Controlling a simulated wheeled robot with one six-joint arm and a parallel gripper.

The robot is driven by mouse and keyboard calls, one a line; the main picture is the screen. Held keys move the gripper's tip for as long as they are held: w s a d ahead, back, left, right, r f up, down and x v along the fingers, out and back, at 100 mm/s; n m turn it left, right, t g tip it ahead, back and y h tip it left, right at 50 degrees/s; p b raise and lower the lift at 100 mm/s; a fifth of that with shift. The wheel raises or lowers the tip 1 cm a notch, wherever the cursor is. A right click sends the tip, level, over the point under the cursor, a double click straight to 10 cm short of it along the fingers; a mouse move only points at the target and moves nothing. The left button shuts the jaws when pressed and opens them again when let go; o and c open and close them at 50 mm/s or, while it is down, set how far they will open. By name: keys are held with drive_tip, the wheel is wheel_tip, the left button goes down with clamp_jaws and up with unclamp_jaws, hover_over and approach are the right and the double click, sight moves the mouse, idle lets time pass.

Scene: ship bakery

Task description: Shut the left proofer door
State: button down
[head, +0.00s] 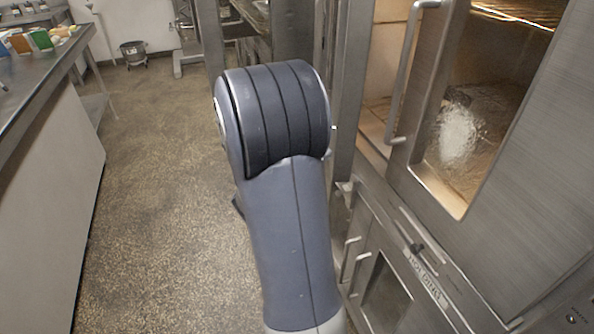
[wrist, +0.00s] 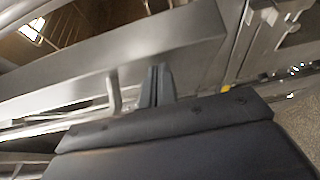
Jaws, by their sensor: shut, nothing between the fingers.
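In the head view a steel cabinet stands at the right.
Above, a large windowed door (head: 455,130) has a long vertical handle (head: 410,70); a lit interior (head: 375,105) shows to its left. A counter (head: 45,75) stands at the left. The speckled floor (head: 155,200) between is clear, with a bucket (head: 133,54) far back.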

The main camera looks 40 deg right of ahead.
drive_tip(key=s+d+b, duration=0.8)
drive_tip(key=d, duration=0.3)
drive_tip(key=shift+s, duration=0.3)
drive_tip(key=shift+r, duration=0.3)
